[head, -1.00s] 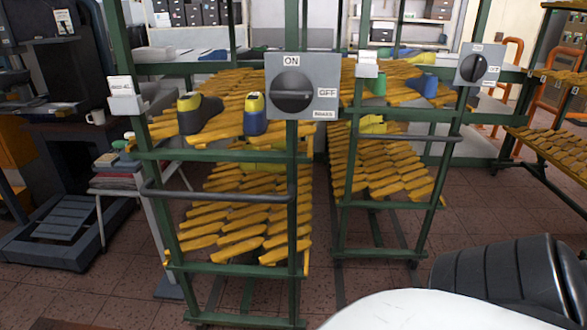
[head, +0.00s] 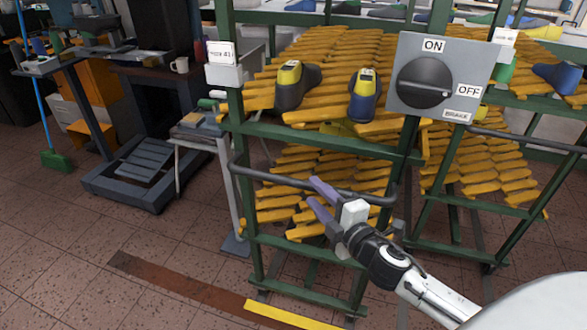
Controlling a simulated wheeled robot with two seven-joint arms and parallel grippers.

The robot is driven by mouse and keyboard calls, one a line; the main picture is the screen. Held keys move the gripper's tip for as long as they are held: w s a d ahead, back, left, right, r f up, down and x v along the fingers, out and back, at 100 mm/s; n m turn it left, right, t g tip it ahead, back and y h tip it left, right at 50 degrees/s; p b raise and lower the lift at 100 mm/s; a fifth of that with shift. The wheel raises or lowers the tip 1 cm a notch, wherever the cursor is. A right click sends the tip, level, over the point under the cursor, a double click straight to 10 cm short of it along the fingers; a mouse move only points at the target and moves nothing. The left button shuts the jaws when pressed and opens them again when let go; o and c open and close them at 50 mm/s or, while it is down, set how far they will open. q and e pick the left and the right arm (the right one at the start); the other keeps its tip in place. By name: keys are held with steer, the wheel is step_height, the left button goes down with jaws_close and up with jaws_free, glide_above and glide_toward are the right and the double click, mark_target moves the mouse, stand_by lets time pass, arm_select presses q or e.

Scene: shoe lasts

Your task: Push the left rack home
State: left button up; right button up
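The left rack (head: 262,242) is a green wheeled frame with sloping yellow slatted shelves. Two shoe lasts stand on its upper shelf, a dark one with a yellow top (head: 291,88) and a blue one (head: 364,98). A dark handle bar (head: 270,177) crosses its near side. A grey brake box (head: 437,84) on its right post has a black dial, its white mark toward OFF. My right gripper (head: 312,190) has purple fingers spread apart at the handle bar. I cannot tell whether they touch it. My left gripper is not in view.
A second green rack (head: 470,225) stands close on the right. A small table (head: 195,132) and a dark machine (head: 140,160) stand to the left. The floor in front is open, with a brown strip (head: 180,283) and a yellow strip (head: 285,315).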

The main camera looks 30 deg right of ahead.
steer(key=w+f, duration=0.1)
steer(key=w, duration=0.8)
steer(key=shift+d+f, duration=0.15)
steer(key=shift+d, duration=0.1)
jaws_close()
